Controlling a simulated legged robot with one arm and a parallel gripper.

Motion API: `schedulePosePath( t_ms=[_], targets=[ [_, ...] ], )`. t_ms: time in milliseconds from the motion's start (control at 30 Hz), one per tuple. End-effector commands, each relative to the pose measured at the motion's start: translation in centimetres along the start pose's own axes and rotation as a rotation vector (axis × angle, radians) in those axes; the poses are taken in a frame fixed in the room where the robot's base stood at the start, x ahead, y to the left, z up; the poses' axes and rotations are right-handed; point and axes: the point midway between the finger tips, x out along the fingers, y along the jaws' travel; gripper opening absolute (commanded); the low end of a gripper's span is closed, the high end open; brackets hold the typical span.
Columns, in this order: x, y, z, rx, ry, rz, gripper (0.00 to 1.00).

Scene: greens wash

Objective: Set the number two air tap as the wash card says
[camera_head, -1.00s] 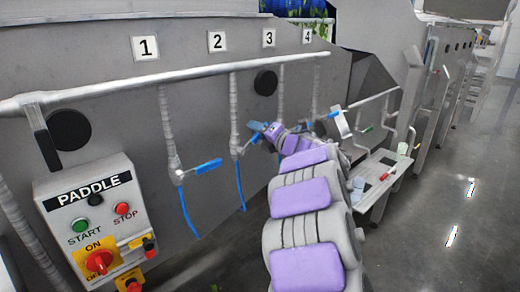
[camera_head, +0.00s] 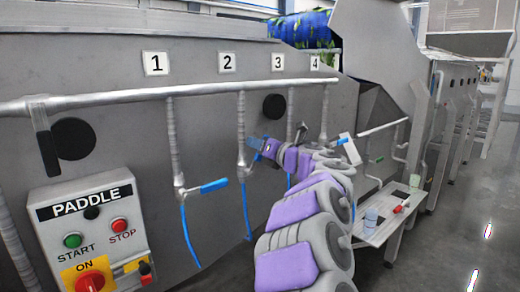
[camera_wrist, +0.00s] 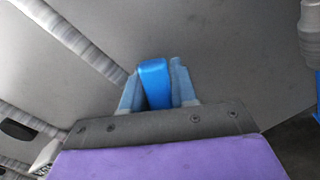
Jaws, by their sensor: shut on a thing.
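The number two air tap (camera_head: 242,169) hangs on the second grey hose below the white "2" label (camera_head: 227,62). Its blue lever is mostly hidden by my gripper in the head view. My gripper (camera_head: 256,146) is at the tap from the right. In the wrist view my gripper (camera_wrist: 157,88) is shut on the blue lever (camera_wrist: 154,82), which lies between the two blue fingers. The lever's exact angle is hard to tell. No wash card can be made out in these views.
Tap one's blue lever (camera_head: 214,186) points right. A grey pipe (camera_head: 130,95) runs above the taps. The PADDLE control box (camera_head: 95,230) is at lower left. A small shelf (camera_head: 385,222) with a cup and a red item stands right of my arm.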

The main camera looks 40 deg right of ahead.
Motion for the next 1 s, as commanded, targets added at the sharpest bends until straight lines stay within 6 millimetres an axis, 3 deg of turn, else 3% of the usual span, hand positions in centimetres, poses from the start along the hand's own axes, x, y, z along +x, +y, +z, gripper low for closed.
schedulePosePath(
  t_ms=[267, 300, 500, 1000],
  targets=[
    [0.08, -0.45, -0.66, 0.002, 0.013, -0.006, 0.00],
    [0.08, -0.46, -0.67, 0.002, 0.013, -0.006, 0.30],
    [0.01, -0.36, -0.40, 0.002, 0.008, -0.004, 0.49],
    [-0.07, 0.06, -0.11, 0.000, 0.003, 0.001, 0.49]
  ],
)
